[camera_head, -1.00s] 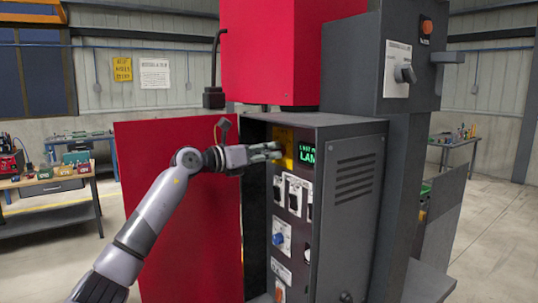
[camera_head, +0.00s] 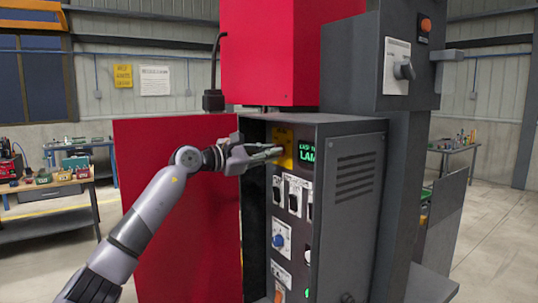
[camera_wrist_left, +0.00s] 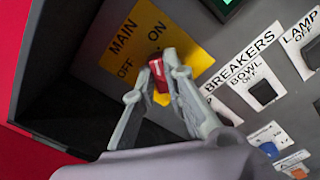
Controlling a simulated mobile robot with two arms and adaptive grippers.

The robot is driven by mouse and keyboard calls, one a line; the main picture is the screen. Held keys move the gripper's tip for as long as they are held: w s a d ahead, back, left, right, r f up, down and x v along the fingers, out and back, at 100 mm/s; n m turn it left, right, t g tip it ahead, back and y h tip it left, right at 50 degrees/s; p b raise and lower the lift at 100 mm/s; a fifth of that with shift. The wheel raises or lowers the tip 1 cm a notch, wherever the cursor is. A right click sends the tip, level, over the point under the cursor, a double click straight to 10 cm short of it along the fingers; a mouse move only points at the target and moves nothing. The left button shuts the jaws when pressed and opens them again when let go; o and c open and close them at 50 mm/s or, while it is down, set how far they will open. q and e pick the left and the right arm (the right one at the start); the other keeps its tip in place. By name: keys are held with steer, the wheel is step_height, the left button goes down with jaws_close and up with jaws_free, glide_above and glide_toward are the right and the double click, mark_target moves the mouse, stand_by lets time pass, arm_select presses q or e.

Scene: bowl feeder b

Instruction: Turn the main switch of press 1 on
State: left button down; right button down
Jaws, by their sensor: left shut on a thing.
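The main switch is a red handle (camera_wrist_left: 158,82) on a yellow plate marked MAIN, ON and OFF (camera_wrist_left: 121,45). The yellow plate also shows in the head view (camera_head: 285,136), at the top of the open grey cabinet's panel. My left gripper (camera_head: 278,152) reaches in from the left, in front of the plate. In the left wrist view its fingers (camera_wrist_left: 166,76) are shut on the red handle, one on each side. The fingers hide part of the handle, and I cannot tell which mark it points to. My right gripper is not in view.
The grey cabinet (camera_head: 348,215) has a green-lettered display (camera_head: 307,152), breaker switches (camera_head: 278,190) and a blue knob (camera_head: 278,240) close by the plate. A red door (camera_head: 180,230) stands open at the left, behind my arm. A dark control box (camera_head: 410,70) stands at the upper right.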

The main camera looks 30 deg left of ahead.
arm_select(q)
steer(key=shift+f+m, duration=0.1)
steer(key=shift+m, duration=0.8)
steer(key=c, duration=1.6)
jaws_free()
steer(key=shift+c, duration=0.2)
steer(key=shift+s+a, duration=0.1)
steer(key=v, duration=1.1)
steer(key=shift+s, duration=0.4)
steer(key=shift+a, duration=0.1)
